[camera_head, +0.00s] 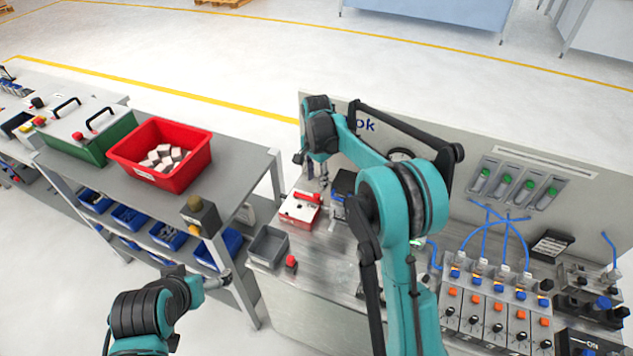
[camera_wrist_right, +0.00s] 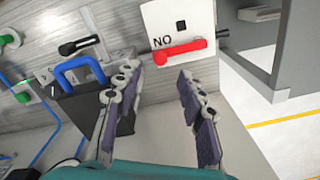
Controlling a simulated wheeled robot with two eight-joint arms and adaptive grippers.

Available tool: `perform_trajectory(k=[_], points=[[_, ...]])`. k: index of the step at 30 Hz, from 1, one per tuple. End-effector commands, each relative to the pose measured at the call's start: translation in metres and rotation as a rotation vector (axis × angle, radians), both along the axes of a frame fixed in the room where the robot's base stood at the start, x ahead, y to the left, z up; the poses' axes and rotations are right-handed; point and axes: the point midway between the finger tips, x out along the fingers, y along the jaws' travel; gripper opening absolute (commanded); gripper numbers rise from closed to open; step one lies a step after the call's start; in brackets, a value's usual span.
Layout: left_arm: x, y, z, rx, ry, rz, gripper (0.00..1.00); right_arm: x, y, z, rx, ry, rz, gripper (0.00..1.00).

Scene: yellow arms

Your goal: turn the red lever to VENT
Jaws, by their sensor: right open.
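The red lever (camera_head: 309,196) lies along the far edge of a white-topped red box (camera_head: 298,212) on the steel bench. In the right wrist view the lever (camera_wrist_right: 180,52) lies roughly level across its white plate (camera_wrist_right: 178,18), by letters that look like "NO". No VENT mark is readable. My right gripper (camera_head: 319,182) is just above and behind the box. In the wrist view its fingers (camera_wrist_right: 156,78) are spread and empty, pointing toward the lever, apart from it. My left arm is low at left in the head view; its gripper cannot be made out.
A grey bin (camera_head: 268,246) and a red button (camera_head: 291,262) stand in front of the box. A black unit with a blue handle (camera_wrist_right: 82,72) is close to my right fingers. A panel (camera_head: 560,190) rises behind. A shelf with a red crate (camera_head: 190,180) is left.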

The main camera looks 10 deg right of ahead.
Motion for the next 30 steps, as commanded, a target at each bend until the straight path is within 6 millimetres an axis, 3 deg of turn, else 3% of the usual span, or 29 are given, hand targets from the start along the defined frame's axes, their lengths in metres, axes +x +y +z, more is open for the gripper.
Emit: perform_trajectory(k=[5, 12, 18, 28, 29, 30], points=[[0.000, 0.000, -0.003, 0.000, 0.000, 0.000, 1.00, 0.000, 0.000, -0.010, 0.000, 0.000, 0.000, 0.40], [0.000, 0.000, -0.012, 0.000, 0.000, 0.000, 1.00, 0.000, 0.000, -0.050, 0.000, 0.000, 0.001, 0.40], [0.000, 0.000, -0.017, 0.000, 0.000, 0.000, 1.00, 0.000, 0.000, -0.073, 0.000, 0.000, 0.000, 0.40], [0.000, 0.000, -0.017, 0.000, 0.000, 0.000, 1.00, 0.000, 0.000, -0.078, 0.000, 0.000, 0.000, 0.40], [0.000, 0.000, -0.017, 0.000, 0.000, 0.000, 1.00, 0.000, 0.000, -0.078, 0.000, 0.000, 0.000, 0.38], [0.000, 0.000, -0.017, 0.000, 0.000, 0.000, 1.00, 0.000, 0.000, -0.078, 0.000, 0.000, 0.000, 0.27]])
